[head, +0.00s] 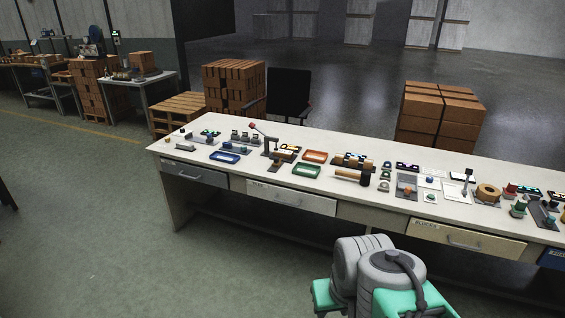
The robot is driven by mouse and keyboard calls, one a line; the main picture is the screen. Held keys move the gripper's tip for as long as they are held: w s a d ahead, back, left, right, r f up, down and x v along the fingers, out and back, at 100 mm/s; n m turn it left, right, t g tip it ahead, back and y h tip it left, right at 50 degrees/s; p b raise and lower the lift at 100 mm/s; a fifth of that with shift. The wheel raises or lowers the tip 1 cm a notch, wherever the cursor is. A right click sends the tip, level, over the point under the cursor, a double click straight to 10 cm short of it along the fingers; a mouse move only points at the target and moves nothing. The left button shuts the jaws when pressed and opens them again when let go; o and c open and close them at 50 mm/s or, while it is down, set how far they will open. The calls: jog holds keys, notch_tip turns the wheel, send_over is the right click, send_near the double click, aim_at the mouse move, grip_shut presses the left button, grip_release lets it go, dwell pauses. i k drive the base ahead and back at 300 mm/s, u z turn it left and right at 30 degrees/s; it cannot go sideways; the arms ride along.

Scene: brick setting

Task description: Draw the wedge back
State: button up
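I cannot pick out a wedge for sure among the many small parts on the long white workbench (222,181); they are too small to tell apart. A press-like fixture with a raised lever (266,137) stands left of the bench's middle. A grey plate (405,181) with a small orange block (406,190) lies right of the middle. A mallet with a wooden handle (348,174) and dark head lies near the front edge. My arm's grey and green links show at the bottom, in front of the bench. My gripper's fingers do not show.
A tan roll (487,194) is at the right. Drawers (291,197) run along the front. A dark chair (289,93) and carton stacks (439,115) stand behind. Floor at left is clear.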

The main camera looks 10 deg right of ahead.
aim_at(277, 164)
jog(key=z, duration=0.2)
jog(key=i, duration=1.5)
jog(key=u, duration=1.1)
jog(key=i, duration=1.3)
jog(key=u, duration=0.85)
